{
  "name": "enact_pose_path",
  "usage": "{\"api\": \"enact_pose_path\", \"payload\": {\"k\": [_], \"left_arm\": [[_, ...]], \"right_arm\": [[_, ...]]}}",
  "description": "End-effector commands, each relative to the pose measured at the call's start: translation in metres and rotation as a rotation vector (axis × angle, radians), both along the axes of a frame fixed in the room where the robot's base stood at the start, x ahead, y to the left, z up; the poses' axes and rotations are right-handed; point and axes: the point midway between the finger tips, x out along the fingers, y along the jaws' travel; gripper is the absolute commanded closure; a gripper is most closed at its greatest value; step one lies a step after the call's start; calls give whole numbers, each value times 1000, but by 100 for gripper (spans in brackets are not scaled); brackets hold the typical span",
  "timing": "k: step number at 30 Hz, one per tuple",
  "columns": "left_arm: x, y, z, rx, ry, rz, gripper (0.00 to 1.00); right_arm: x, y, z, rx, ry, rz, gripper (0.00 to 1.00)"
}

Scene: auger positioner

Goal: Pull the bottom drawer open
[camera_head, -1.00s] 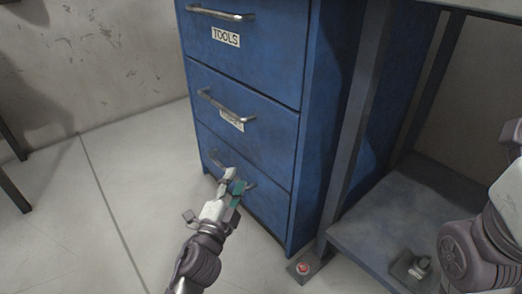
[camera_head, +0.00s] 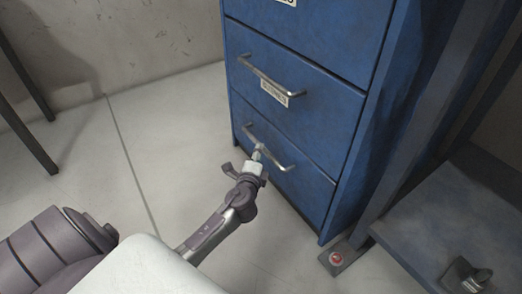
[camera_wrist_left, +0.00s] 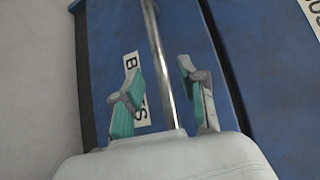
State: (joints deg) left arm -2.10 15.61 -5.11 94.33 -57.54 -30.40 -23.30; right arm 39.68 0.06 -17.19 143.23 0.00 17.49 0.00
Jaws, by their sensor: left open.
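The blue cabinet's bottom drawer (camera_head: 310,190) looks flush with the cabinet front. Its metal bar handle (camera_head: 283,167) crosses the drawer face. My left gripper (camera_head: 258,151) is at the middle of this handle, partly hidden behind its own wrist in the head view. In the left wrist view, the left gripper (camera_wrist_left: 160,90) is open, with one teal-padded finger on each side of the handle bar (camera_wrist_left: 156,45). Gaps show between bar and fingers. A white label (camera_wrist_left: 138,95) lies behind the bar, partly covered. My right gripper is not in view.
A middle drawer (camera_head: 310,105) with a handle and label sits directly above. A red button on a floor plate (camera_head: 337,259) lies by the cabinet's right corner. A bench with a low shelf (camera_head: 430,225) stands at right.

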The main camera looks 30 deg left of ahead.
Motion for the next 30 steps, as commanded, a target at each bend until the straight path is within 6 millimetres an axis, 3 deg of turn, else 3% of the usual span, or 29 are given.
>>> {"api": "enact_pose_path", "payload": {"k": [3, 8, 19, 20, 27, 30], "left_arm": [[20, 9, -5, 3, -2, 0, 59], [36, 15, -7, 1, -2, -1, 59], [41, 17, -6, 0, 0, -1, 59], [41, 17, -6, 0, 0, -1, 60], [41, 17, -6, 0, 0, -1, 100], [41, 17, -6, 0, 0, -1, 100]], "right_arm": [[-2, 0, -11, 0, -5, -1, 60], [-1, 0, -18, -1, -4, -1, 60], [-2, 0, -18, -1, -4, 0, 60], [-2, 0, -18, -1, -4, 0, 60], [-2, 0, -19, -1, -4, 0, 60], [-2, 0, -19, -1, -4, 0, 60]]}}
